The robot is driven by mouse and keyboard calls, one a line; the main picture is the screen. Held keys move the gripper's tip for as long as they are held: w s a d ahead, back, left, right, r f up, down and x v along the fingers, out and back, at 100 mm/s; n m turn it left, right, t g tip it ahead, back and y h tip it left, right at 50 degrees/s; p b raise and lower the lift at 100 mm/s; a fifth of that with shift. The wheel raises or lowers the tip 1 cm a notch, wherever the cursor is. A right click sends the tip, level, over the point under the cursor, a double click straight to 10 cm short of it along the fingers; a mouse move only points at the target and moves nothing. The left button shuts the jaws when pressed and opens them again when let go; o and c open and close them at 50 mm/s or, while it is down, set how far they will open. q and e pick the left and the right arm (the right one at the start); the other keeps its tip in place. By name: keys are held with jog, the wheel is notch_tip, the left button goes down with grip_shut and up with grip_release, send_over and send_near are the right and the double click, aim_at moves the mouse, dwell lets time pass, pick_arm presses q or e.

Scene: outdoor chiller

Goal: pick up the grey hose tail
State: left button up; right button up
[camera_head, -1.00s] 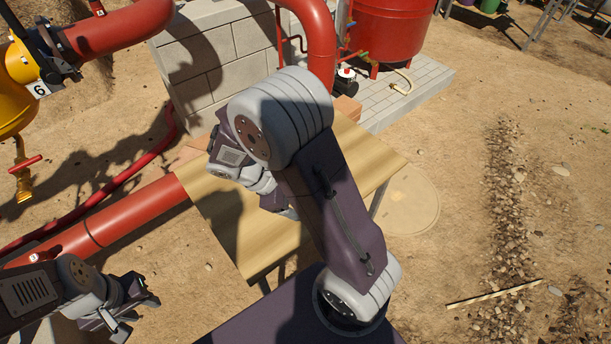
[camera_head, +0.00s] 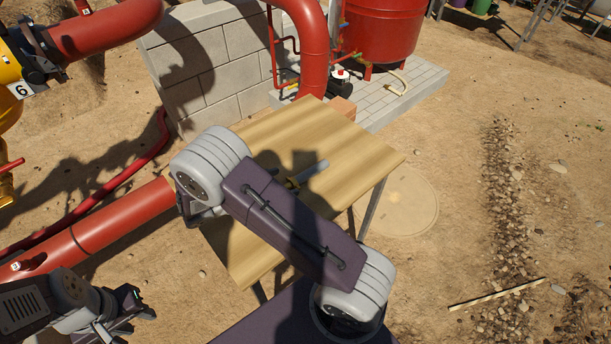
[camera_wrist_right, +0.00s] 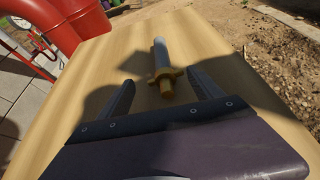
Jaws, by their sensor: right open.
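The grey hose tail (camera_head: 312,172) lies on the wooden table, with its brass winged fitting (camera_head: 292,183) at the end closer to my right arm. In the right wrist view the grey tube (camera_wrist_right: 159,52) points away and the brass fitting (camera_wrist_right: 166,83) is nearest me. My right gripper (camera_wrist_right: 161,78) is open, its fingers apart on either side of the brass end in that view; I cannot tell the height gap. My left gripper (camera_head: 128,315) is open and empty, low at the left, away from the table.
A block wall (camera_head: 215,60) and a red tank (camera_head: 380,30) stand behind. Open sandy ground lies to the right.

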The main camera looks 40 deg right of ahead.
aim_at(290, 180)
jog(key=x, duration=0.5)
jog(key=shift+d, duration=0.15)
jog(key=c, duration=1.5)
jog(key=shift+r, duration=0.55)
jog(key=shift+c, duration=0.3)
notch_tip(290, 180, up, 3)
jog(key=shift+r+p, duration=0.1)
jog(key=shift+p, duration=0.25)
jog(key=s+a+r, duration=0.2)
jog(key=s+r, duration=0.1)
jog(key=s, duration=0.2)
jog(key=s+a+r+p, duration=0.1)
jog(key=s+a+r, duration=0.2)
jog(key=s, duration=0.2)
jog(key=shift+s+r, duration=0.35)
jog(key=shift+s, duration=0.05)
